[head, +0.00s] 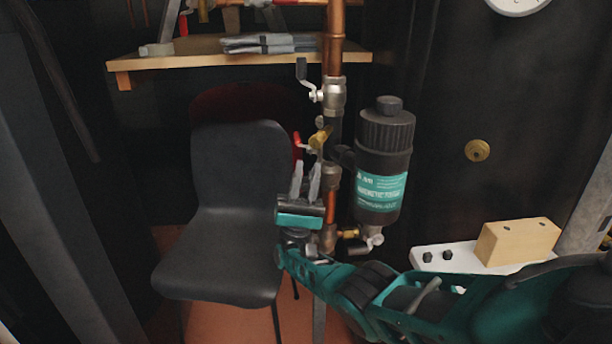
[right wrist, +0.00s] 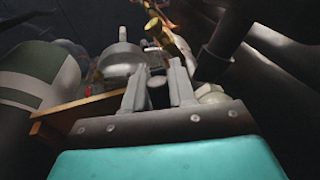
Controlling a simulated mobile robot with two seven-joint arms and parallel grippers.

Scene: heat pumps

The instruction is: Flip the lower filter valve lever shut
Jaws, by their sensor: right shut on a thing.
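The magnetic filter (head: 384,160) is a dark canister with a teal label, fixed beside the copper pipe (head: 331,207). My right gripper (head: 305,168) is at the pipe, left of the filter, with its fingers pointing away from me. In the right wrist view, the fingers (right wrist: 159,88) close around a small dark piece, which I take as the lower filter valve lever (right wrist: 157,95). Most of the lever is hidden by the fingers, so its angle cannot be told. The upper valve (head: 333,95) has a dark lever (head: 302,70) pointing up. My left gripper is not in view.
A small red handle (head: 297,140) and a brass fitting (head: 320,138) are just beyond my right fingertips. A dark chair (head: 238,200) stands left of the pipe. A wooden shelf (head: 190,60) is behind. A wooden block (head: 517,242) sits at the right.

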